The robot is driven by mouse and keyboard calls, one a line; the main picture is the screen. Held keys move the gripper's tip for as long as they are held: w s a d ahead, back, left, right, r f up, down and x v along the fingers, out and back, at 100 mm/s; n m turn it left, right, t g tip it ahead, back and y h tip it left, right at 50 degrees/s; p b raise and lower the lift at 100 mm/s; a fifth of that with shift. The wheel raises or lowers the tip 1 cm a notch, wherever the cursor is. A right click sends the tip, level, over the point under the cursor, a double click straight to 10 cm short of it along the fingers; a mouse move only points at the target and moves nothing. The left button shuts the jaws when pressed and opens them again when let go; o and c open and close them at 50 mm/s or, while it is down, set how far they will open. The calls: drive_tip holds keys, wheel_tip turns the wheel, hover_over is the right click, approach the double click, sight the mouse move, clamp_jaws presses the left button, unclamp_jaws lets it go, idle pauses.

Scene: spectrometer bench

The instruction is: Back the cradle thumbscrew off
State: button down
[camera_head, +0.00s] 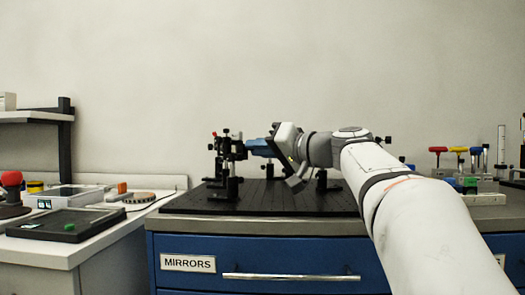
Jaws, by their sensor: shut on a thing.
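My gripper (274,146) reaches in from the right over the black breadboard (285,203), its white and grey wrist close beside the optical mounts. It is shut at a blue body (259,148). Its fingertips and the cradle thumbscrew between them are too small and hidden to make out, so I cannot tell how far the screw is turned. A black post mount (229,160) with several small knobs stands upright just left of the blue body. Another black post (322,180) stands below my wrist.
The breadboard lies on a grey bench top above a blue drawer labelled MIRRORS (187,263). Coloured-handled tools (459,152) stand in a rack at the right. The breadboard's front is clear.

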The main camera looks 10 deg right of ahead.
drive_tip(key=shift+r+n, duration=0.2)
drive_tip(key=shift+n, duration=0.5)
drive_tip(key=c, duration=1.7)
unclamp_jaws()
drive_tip(key=shift+a, duration=0.15)
drive_tip(key=o, duration=0.3)
drive_tip(key=shift+f, duration=0.15)
drive_tip(key=p+v, duration=0.1)
drive_tip(key=v, duration=0.7)
drive_tip(key=shift+p, duration=0.3)
drive_tip(key=shift+w+p, duration=0.1)
drive_tip(key=shift+p, duration=0.2)
